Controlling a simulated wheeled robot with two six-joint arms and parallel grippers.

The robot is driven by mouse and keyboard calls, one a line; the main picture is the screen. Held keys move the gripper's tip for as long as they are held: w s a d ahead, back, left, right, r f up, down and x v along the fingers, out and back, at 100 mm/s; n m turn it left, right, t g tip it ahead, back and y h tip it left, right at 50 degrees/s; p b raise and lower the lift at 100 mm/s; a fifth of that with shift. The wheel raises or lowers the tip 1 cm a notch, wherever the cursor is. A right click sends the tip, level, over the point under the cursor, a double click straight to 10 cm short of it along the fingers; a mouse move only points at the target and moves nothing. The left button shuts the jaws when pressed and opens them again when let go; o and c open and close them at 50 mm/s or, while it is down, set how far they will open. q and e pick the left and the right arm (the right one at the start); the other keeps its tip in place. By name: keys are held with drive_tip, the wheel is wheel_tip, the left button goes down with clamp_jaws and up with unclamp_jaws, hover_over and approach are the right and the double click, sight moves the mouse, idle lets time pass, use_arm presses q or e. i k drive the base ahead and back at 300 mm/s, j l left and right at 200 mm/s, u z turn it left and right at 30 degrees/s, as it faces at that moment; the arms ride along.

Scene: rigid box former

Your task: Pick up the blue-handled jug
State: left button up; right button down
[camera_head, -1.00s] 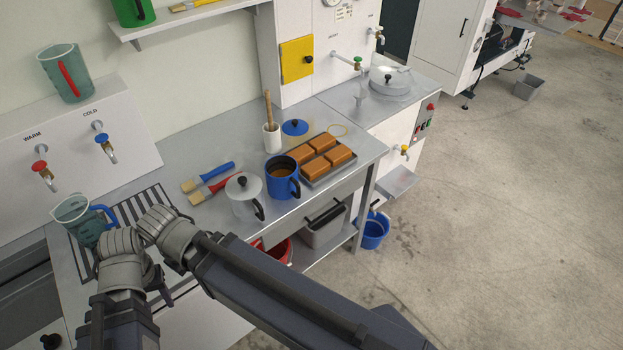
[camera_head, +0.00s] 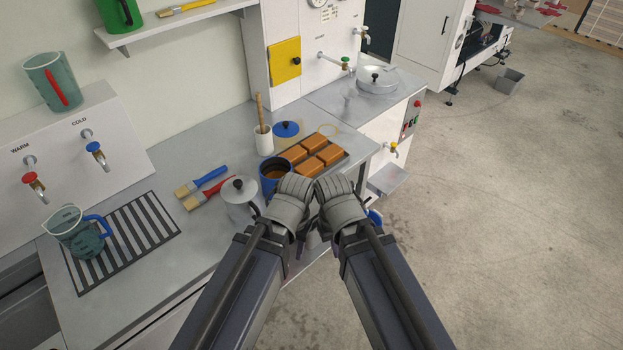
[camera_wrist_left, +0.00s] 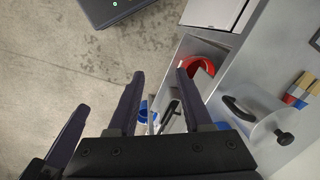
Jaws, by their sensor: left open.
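The blue-handled jug (camera_head: 74,236) is a clear teal measuring jug. It stands upright at the left of the counter, on the striped drain grate, with its blue handle to the right. My left gripper (camera_head: 293,203) is well to the right of the jug, over the counter's front edge by the blue mug. The left wrist view shows its two fingers (camera_wrist_left: 160,74) apart with nothing between them. My right gripper (camera_head: 338,206) is close beside it on the right; its fingertips are hidden in the head view. The jug is not in the left wrist view.
A similar red-handled jug (camera_head: 52,82) stands on the tap panel (camera_head: 120,136). Brushes (camera_head: 205,180), a lidded metal pot (camera_head: 240,198), a blue mug (camera_head: 270,176) and a tray of brown blocks (camera_head: 312,153) are on the counter. Bare counter lies around the drain grate (camera_head: 140,232).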

sight(69, 225)
drive_tip(key=k+j, duration=0.1)
drive_tip(key=j, duration=0.25)
drive_tip(key=k+j, duration=0.1)
drive_tip(key=j, duration=0.25)
drive_tip(key=i+l, duration=0.15)
drive_tip(key=l+u, duration=0.2)
drive_tip(key=u, duration=0.2)
drive_tip(key=k+l+u, duration=0.1)
drive_tip(key=u, duration=0.25)
drive_tip(key=k+j+u, duration=0.15)
drive_tip(key=u, duration=0.6)
drive_tip(key=i+j, duration=0.2)
drive_tip(key=k+l, duration=0.25)
drive_tip(key=i+l+u, duration=0.1)
drive_tip(key=l+u, duration=0.25)
drive_tip(key=i+l+u, duration=0.1)
drive_tip(key=u, duration=0.25)
drive_tip(key=l+u, duration=0.35)
